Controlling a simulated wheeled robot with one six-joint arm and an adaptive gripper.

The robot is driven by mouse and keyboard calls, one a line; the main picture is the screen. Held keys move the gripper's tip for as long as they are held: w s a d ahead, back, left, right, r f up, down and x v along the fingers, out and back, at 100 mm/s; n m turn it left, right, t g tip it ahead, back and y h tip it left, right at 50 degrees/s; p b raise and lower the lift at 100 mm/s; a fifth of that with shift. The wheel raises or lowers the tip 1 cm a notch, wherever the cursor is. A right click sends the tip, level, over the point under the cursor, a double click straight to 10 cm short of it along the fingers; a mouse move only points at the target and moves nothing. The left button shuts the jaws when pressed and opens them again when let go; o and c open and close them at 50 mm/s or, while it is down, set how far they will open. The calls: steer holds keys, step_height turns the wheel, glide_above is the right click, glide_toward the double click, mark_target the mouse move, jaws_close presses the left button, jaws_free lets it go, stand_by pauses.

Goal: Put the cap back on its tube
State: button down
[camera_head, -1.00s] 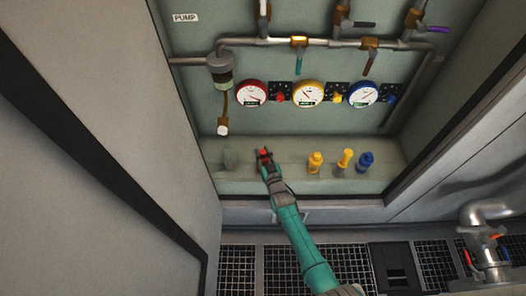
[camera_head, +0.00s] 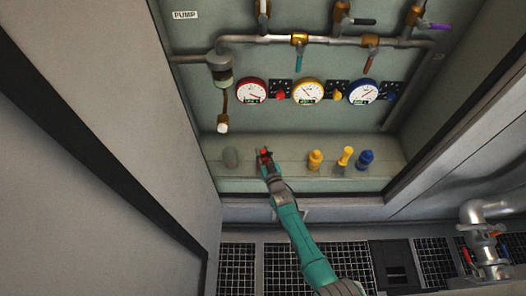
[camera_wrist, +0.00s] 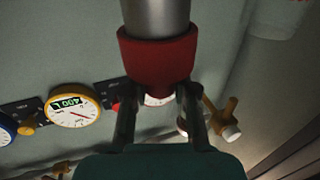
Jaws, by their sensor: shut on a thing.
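A red cap (camera_wrist: 156,58) is between the fingers of my gripper (camera_wrist: 160,100) in the wrist view. The fingers are shut on its narrower end. A grey cylinder (camera_wrist: 155,16), which looks like the tube, meets the cap's wide rim and runs out of the top of the wrist view. I cannot tell whether the cap is seated on it or only lined up with it. In the head view the cap (camera_head: 264,152) is a small red spot at my gripper (camera_head: 265,156), over the shelf. My gripper hides whatever is below the cap there.
On the shelf (camera_head: 290,180), a grey rounded object (camera_head: 231,157) stands left of my gripper. A yellow piece (camera_head: 315,160), another yellow piece (camera_head: 345,157) and a blue piece (camera_head: 365,160) stand to the right. Gauges (camera_head: 309,92), valves and a hanging hose end (camera_head: 222,123) are behind.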

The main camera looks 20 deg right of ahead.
steer(key=shift+f, duration=0.3)
steer(key=c, duration=0.8)
jaws_free()
steer(key=s, duration=1.2)
